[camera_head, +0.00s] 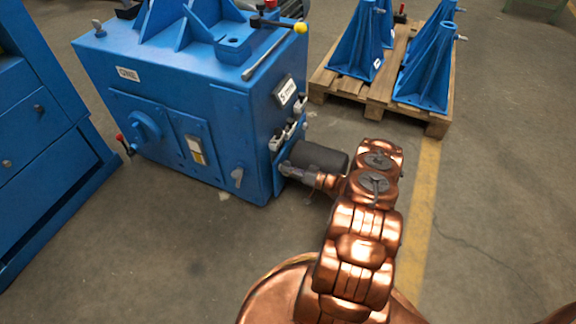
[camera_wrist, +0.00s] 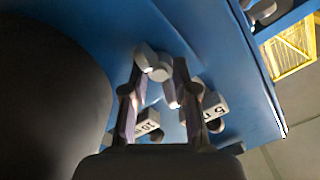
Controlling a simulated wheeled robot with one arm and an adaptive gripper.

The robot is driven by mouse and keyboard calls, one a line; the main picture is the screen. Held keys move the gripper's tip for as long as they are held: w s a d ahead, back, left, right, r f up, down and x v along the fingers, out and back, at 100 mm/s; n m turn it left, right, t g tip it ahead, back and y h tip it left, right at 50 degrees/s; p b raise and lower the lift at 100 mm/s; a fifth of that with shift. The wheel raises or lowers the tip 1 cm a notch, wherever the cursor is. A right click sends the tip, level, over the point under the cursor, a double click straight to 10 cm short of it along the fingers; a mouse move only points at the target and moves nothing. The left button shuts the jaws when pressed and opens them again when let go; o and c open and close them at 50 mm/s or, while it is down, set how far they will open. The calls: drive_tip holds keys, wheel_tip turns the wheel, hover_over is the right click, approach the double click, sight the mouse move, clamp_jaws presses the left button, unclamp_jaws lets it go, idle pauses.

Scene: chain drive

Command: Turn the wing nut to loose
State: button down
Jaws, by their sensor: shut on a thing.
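The wing nut (camera_wrist: 152,62) is a small grey part with a raised wing, on the blue face of the machine, in the upper middle of the wrist view. My gripper (camera_wrist: 160,74) reaches it from below in that view, with one finger on each side, and is shut on it. In the head view my gripper (camera_head: 300,173) is at the lower right side of the blue machine (camera_head: 225,108). There the wing nut is too small and too covered to make out.
A dark cylinder (camera_head: 320,156) stands out from the machine close beside my gripper; it fills the left of the wrist view (camera_wrist: 45,100). Grey blocks with number labels (camera_wrist: 215,108) flank the fingers. A wooden pallet (camera_head: 379,110) with blue brackets stands behind right. Floor at right is clear.

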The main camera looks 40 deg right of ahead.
drive_tip(key=n+p, duration=0.2)
drive_tip(key=n, duration=0.2)
drive_tip(key=shift+w+n, duration=0.1)
drive_tip(key=shift+n, duration=2.8)
drive_tip(key=c, duration=1.1)
unclamp_jaws()
drive_tip(key=shift+c, duration=0.2)
drive_tip(key=v, duration=1.2)
